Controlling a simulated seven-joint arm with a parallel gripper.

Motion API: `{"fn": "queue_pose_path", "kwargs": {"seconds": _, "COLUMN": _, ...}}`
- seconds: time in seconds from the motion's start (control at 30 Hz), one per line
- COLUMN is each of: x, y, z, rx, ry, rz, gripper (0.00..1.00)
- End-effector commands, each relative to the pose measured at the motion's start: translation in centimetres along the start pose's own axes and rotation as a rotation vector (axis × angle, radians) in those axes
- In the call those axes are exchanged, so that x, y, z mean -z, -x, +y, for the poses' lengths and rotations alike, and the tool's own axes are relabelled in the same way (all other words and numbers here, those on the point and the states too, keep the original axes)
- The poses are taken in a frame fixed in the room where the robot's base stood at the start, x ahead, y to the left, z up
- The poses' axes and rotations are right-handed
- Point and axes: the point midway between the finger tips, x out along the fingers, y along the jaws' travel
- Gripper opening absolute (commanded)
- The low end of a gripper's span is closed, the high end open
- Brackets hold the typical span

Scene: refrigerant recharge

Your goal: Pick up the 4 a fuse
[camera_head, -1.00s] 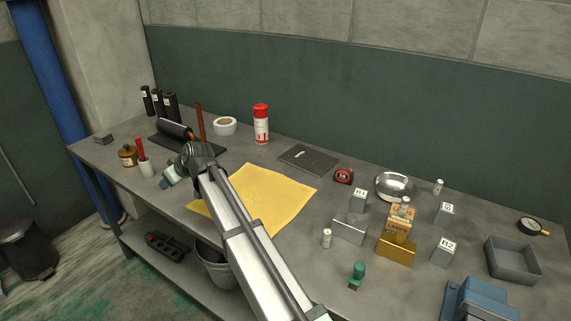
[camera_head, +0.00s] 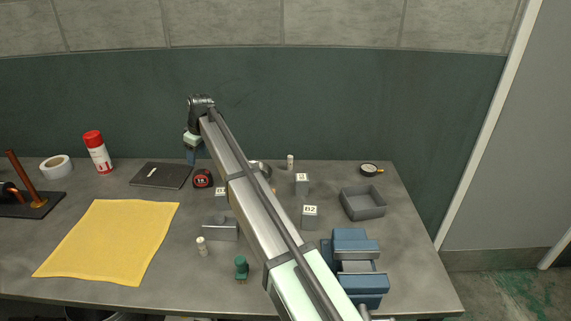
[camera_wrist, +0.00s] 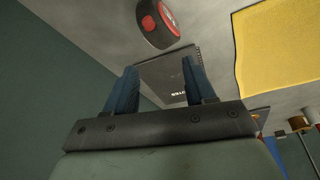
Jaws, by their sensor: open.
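Small pale cylinders that look like fuses stand upright on the bench: one (camera_head: 202,246) near the front and one (camera_head: 290,161) at the back. Their ratings are too small to read, so I cannot tell which is the 4 A fuse. My gripper (camera_head: 191,157) is raised over the back of the bench, near the red tape measure (camera_head: 202,178) and the dark pad (camera_head: 160,176). In the wrist view, its blue fingers (camera_wrist: 157,85) are apart and empty, with the pad (camera_wrist: 170,72) beyond them. My arm hides part of the bench middle.
Labelled grey blocks, including B2 (camera_head: 310,217), a grey tray (camera_head: 363,203), a blue device (camera_head: 355,265) and a gauge (camera_head: 371,169) stand on the right. A grey metal block (camera_head: 220,230) and a green part (camera_head: 241,268) are nearer. A yellow cloth (camera_head: 108,240) lies left.

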Motion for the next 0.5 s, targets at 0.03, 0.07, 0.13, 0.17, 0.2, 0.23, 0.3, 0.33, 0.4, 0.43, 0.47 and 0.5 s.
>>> {"fn": "queue_pose_path", "kwargs": {"seconds": 0.03, "x": -1.9, "y": 0.7, "z": 2.7, "rx": -0.005, "ry": -0.025, "rz": -0.026, "gripper": 0.54}}
{"fn": "queue_pose_path", "kwargs": {"seconds": 0.07, "x": -3.1, "y": 1.1, "z": 4.0, "rx": -0.006, "ry": -0.038, "rz": -0.043, "gripper": 0.54}}
{"fn": "queue_pose_path", "kwargs": {"seconds": 0.13, "x": -5.9, "y": 2.2, "z": 7.0, "rx": -0.008, "ry": -0.07, "rz": -0.081, "gripper": 0.54}}
{"fn": "queue_pose_path", "kwargs": {"seconds": 0.17, "x": -7.2, "y": 2.6, "z": 8.3, "rx": -0.009, "ry": -0.084, "rz": -0.097, "gripper": 0.54}}
{"fn": "queue_pose_path", "kwargs": {"seconds": 0.2, "x": -8.9, "y": 3.3, "z": 9.9, "rx": -0.01, "ry": -0.103, "rz": -0.12, "gripper": 0.54}}
{"fn": "queue_pose_path", "kwargs": {"seconds": 0.23, "x": -10.2, "y": 3.8, "z": 11.1, "rx": -0.008, "ry": -0.117, "rz": -0.136, "gripper": 0.54}}
{"fn": "queue_pose_path", "kwargs": {"seconds": 0.3, "x": -13.2, "y": 4.9, "z": 13.7, "rx": -0.006, "ry": -0.15, "rz": -0.173, "gripper": 0.54}}
{"fn": "queue_pose_path", "kwargs": {"seconds": 0.33, "x": -14.4, "y": 5.4, "z": 14.6, "rx": -0.005, "ry": -0.162, "rz": -0.187, "gripper": 0.54}}
{"fn": "queue_pose_path", "kwargs": {"seconds": 0.4, "x": -17.1, "y": 6.4, "z": 16.6, "rx": -0.001, "ry": -0.193, "rz": -0.218, "gripper": 0.54}}
{"fn": "queue_pose_path", "kwargs": {"seconds": 0.43, "x": -18.2, "y": 6.9, "z": 17.4, "rx": 0.001, "ry": -0.205, "rz": -0.231, "gripper": 0.54}}
{"fn": "queue_pose_path", "kwargs": {"seconds": 0.47, "x": -19.2, "y": 7.2, "z": 18.0, "rx": 0.003, "ry": -0.215, "rz": -0.242, "gripper": 0.54}}
{"fn": "queue_pose_path", "kwargs": {"seconds": 0.5, "x": -20.4, "y": 7.7, "z": 18.8, "rx": 0.006, "ry": -0.229, "rz": -0.255, "gripper": 0.54}}
